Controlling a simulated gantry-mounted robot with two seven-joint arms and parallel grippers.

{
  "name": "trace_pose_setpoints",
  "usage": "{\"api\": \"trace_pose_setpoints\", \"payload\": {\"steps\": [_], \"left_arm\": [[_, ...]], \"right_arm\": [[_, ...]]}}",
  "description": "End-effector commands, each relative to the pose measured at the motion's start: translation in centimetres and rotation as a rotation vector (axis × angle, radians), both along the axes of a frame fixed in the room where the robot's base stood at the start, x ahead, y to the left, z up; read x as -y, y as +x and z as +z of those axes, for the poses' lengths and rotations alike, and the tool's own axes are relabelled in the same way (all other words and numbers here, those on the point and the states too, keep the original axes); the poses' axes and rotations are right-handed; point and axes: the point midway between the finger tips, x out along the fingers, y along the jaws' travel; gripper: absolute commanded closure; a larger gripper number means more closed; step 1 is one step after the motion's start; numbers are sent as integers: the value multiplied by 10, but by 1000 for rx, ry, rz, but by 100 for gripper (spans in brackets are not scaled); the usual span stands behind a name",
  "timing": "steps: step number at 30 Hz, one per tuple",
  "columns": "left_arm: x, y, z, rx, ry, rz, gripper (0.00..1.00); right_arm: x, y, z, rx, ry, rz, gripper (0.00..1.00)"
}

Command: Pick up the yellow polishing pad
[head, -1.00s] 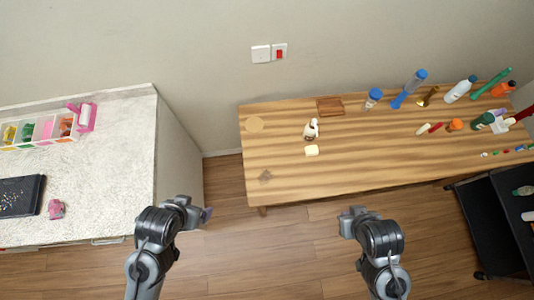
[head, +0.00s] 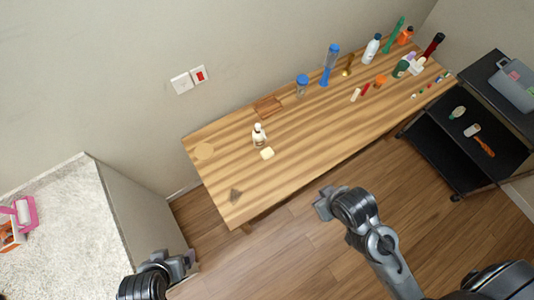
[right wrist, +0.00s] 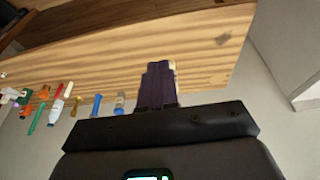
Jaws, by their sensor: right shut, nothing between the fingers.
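The yellow polishing pad is most likely the small pale yellow block (head: 267,153) lying flat on the wooden table (head: 310,140), just in front of a white bottle (head: 259,134). Nothing holds it. My right gripper (head: 323,205) is in front of the table's near edge, to the right of the pad and apart from it. In the right wrist view its fingers (right wrist: 158,82) are shut and empty, and a pale bit shows behind their tips, too small to identify. My left gripper (head: 190,262) is low at the left, far from the pad; its finger opening is unclear.
A brown wooden block (head: 268,107) and a round tan disc (head: 203,151) lie near the pad. A black cart (head: 460,140) stands right. The table's front middle is clear.

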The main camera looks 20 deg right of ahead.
Motion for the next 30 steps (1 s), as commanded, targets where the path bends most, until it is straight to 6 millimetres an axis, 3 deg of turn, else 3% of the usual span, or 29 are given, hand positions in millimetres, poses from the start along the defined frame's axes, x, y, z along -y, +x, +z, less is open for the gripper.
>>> {"api": "trace_pose_setpoints", "payload": {"steps": [3,14,24,30], "left_arm": [[0,0,0,0,-2,2,7],[1,0,0,-1,-4,2,7],[1,0,0,1,-3,2,7],[0,0,0,0,-1,1,7]], "right_arm": [[0,0,0,0,-1,1,98],[0,0,0,0,0,1,46],[-1,1,1,3,11,-27,46],[1,-3,-4,-29,77,-257,46]]}}
